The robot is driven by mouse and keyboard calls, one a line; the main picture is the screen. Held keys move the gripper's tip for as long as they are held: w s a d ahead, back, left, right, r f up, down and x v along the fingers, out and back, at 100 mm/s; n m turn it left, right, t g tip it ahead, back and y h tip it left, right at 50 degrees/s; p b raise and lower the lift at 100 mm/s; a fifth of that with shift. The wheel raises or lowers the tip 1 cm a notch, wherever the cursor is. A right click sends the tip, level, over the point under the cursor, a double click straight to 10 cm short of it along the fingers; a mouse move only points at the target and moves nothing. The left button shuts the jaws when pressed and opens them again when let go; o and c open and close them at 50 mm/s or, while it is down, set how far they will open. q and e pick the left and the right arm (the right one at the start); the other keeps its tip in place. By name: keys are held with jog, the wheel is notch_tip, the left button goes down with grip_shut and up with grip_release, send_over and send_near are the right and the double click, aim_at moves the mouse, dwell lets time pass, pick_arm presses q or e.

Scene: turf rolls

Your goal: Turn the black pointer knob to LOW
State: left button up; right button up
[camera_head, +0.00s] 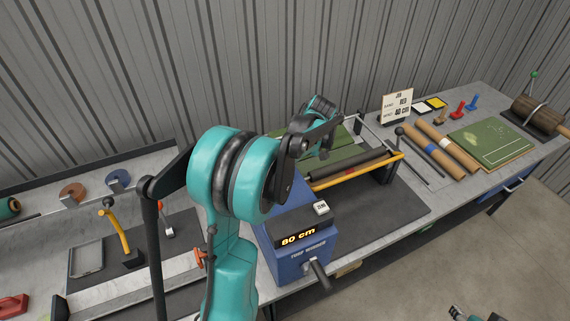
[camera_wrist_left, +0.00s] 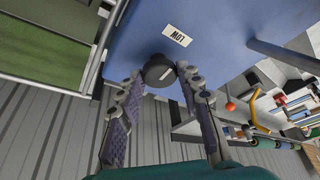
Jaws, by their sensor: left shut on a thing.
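The black pointer knob (camera_wrist_left: 157,71) sits on the blue face of the turf winder in the left wrist view. A short white line on it slants toward the upper right. The LOW label (camera_wrist_left: 176,35) is on the blue panel above and slightly right of the knob. My left gripper (camera_wrist_left: 161,80) has its two fingers closed on either side of the knob. In the head view the blue turf winder (camera_head: 292,262) reads 80 cm; the knob is hidden there behind the machine and my arm. Only a small part of my right arm shows at the bottom right.
The winder's roller (camera_head: 350,168) and yellow bar are right of its housing. Cardboard tubes (camera_head: 446,158) and a green turf board (camera_head: 491,143) lie farther right. A yellow-handled tool (camera_head: 118,230) stands at left. The corrugated wall is close behind the bench.

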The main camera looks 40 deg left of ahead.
pick_arm(q)
jog(key=o, duration=1.1)
jog(key=shift+o, duration=0.2)
jog(key=v, duration=1.2)
jog(key=shift+d+f, duration=0.1)
